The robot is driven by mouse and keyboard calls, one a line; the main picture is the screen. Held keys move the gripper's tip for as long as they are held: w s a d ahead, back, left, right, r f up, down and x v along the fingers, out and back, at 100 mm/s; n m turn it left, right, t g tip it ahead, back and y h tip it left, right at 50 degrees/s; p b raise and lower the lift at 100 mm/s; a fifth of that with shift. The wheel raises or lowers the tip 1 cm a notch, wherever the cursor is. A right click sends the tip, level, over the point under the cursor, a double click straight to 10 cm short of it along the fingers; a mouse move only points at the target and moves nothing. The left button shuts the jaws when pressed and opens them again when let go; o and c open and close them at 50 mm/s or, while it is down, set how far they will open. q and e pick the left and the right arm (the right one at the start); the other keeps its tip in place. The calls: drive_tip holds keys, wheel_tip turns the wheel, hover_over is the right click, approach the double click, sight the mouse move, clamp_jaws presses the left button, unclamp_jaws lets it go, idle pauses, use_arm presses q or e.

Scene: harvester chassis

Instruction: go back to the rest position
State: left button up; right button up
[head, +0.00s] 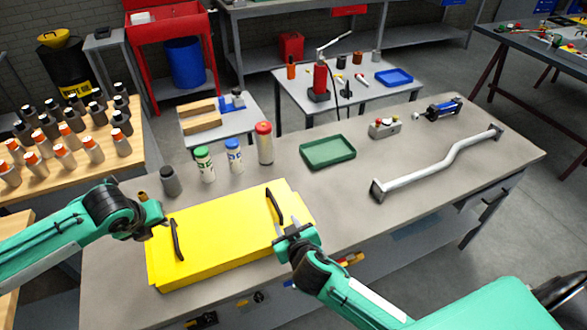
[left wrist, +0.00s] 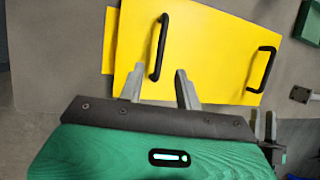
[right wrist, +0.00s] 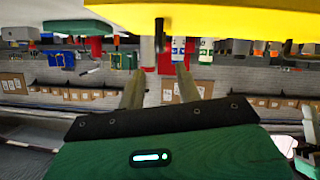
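A yellow panel (head: 225,238) with two black handles lies on the grey workbench (head: 340,195). My left gripper (head: 157,212) is at its left end, close to the left handle (head: 178,240). In the left wrist view its fingers (left wrist: 160,87) are apart, with the left handle (left wrist: 158,48) just ahead of the gap. My right gripper (head: 292,232) is beside the right handle (head: 273,206). In the right wrist view its fingers (right wrist: 160,85) are apart, with a handle end (right wrist: 159,32) ahead. Neither gripper visibly holds anything.
Behind the panel stand a grey bottle (head: 170,181), a green-capped bottle (head: 204,164), a blue-capped bottle (head: 234,155) and a red-capped bottle (head: 264,143). A green tray (head: 328,152) and a bent grey bar (head: 435,165) lie further right. The bench's front right is clear.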

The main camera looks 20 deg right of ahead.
idle(0.4)
